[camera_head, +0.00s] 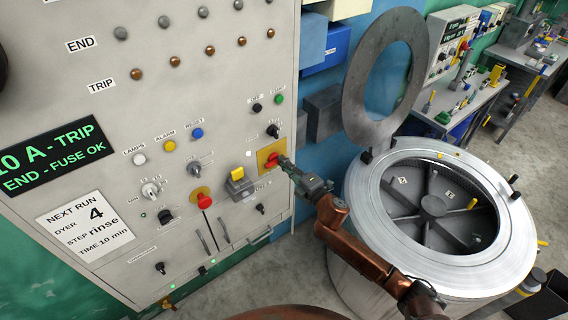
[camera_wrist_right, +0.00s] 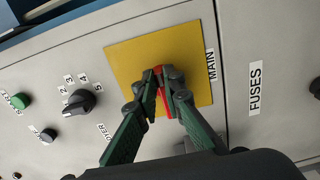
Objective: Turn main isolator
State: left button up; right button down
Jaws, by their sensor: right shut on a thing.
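The main isolator is a red handle (camera_head: 271,160) on a yellow square plate (camera_head: 264,149) at the right side of the grey control panel. In the right wrist view the yellow plate (camera_wrist_right: 120,62) carries a "MAIN" label along its edge, and the red handle (camera_wrist_right: 160,100) shows between my fingers. My right gripper (camera_head: 283,162) is at the plate, its fingers shut on the red handle; it also shows in the right wrist view (camera_wrist_right: 164,88). The fingers hide much of the handle. My left gripper is not in view.
A red mushroom button (camera_head: 205,201) and a yellow-topped grey device (camera_head: 237,180) sit left of the isolator. A black dyer selector (camera_wrist_right: 79,102) is beside the plate. The open drum dyer (camera_head: 437,205) stands right, close to my right arm.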

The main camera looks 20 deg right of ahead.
jog(key=c, duration=2)
grip_release()
jog(key=shift+c, duration=0.2)
jog(key=shift+s, duration=0.1)
jog(key=v, duration=1.2)
